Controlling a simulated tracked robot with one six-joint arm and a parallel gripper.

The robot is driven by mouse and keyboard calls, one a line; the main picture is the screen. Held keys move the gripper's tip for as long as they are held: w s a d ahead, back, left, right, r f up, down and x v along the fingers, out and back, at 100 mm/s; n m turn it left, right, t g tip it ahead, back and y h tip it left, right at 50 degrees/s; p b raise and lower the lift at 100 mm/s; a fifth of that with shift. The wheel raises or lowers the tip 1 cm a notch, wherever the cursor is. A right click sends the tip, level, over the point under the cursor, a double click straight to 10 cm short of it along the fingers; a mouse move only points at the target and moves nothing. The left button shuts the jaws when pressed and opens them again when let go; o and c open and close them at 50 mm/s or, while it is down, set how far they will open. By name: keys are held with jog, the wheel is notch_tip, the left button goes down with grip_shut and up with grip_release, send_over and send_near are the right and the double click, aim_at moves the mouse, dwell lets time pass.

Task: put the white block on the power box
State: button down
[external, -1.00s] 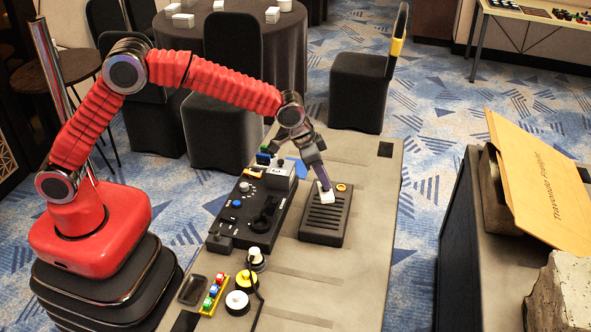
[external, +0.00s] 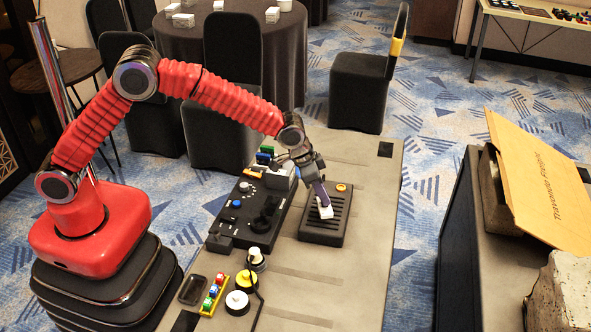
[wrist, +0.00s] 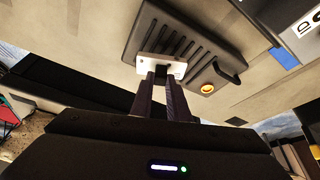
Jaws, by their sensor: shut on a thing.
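The white block (external: 325,210) is at the tips of my gripper (external: 322,200), over the black ribbed power box (external: 322,233). In the wrist view the two fingers of my gripper (wrist: 163,78) are shut on the white block (wrist: 150,62), and the power box (wrist: 215,50) with its orange button lies behind it. In the external view the block shows within the outline of the ribbed top. I cannot tell whether it touches the top or hangs just above it.
A black control panel (external: 236,222) with knobs stands left of the power box. Round buttons (external: 237,303) and a strip of coloured buttons (external: 213,295) lie at the table's near end. The table (external: 372,200) right of the power box is clear.

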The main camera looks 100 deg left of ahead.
aim_at(322, 206)
jog(key=shift+f, duration=0.1)
jog(key=shift+f, duration=1.8)
jog(key=c, duration=1.7)
grip_release()
jog(key=v, duration=1.2)
